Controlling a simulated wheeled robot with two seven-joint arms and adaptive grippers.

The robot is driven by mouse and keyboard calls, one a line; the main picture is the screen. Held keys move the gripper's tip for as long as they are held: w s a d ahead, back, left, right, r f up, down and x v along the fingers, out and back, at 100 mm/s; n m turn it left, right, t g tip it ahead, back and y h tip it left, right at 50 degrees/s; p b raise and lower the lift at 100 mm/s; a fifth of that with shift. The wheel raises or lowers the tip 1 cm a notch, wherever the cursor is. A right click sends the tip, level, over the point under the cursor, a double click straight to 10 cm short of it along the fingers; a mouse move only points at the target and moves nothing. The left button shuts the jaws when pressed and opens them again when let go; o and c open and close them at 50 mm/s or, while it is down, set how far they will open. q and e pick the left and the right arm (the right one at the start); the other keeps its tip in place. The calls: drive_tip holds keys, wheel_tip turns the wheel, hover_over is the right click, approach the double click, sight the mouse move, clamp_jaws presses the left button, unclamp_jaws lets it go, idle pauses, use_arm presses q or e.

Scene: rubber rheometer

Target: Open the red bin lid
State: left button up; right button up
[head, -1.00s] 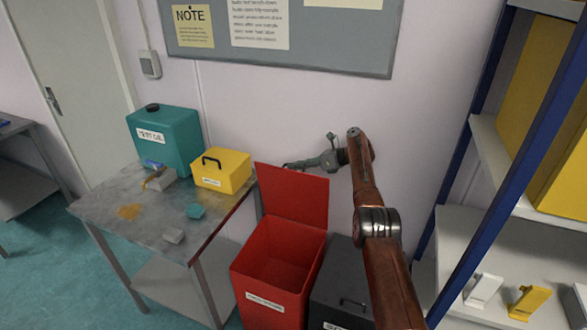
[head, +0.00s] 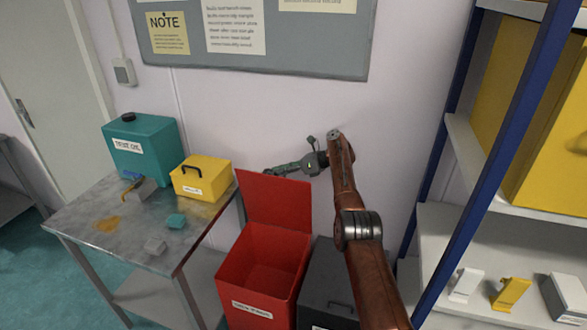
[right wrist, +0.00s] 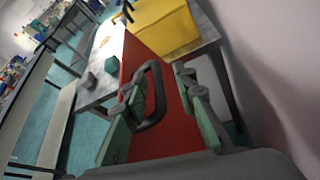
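The red bin (head: 262,275) stands on the floor between the metal table and a dark bin. Its red lid (head: 274,203) is up, standing nearly upright at the back, and the inside shows empty. My right gripper (head: 277,171) is behind the lid's top edge, near the wall, its tips partly hidden by the lid. In the right wrist view the lid (right wrist: 170,100) has a dark handle (right wrist: 155,98) on its outer face. The green-padded fingers (right wrist: 160,125) are spread wide, with the handle between them. My left gripper is not in view.
A dark bin (head: 326,285) stands close on the right, with a shelf rack (head: 480,220) beyond. The metal table (head: 110,220) on the left holds a teal canister (head: 143,150), a yellow box (head: 203,180) and small blocks. The wall is close behind the lid.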

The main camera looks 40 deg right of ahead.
drive_tip(key=shift+s+d+r, duration=0.35)
drive_tip(key=shift+s+r, duration=0.05)
drive_tip(key=shift+s, duration=0.05)
drive_tip(key=v, duration=1)
drive_tip(key=shift+s+d+f, duration=0.15)
drive_tip(key=shift+s+d, duration=0.05)
drive_tip(key=shift+d, duration=0.05)
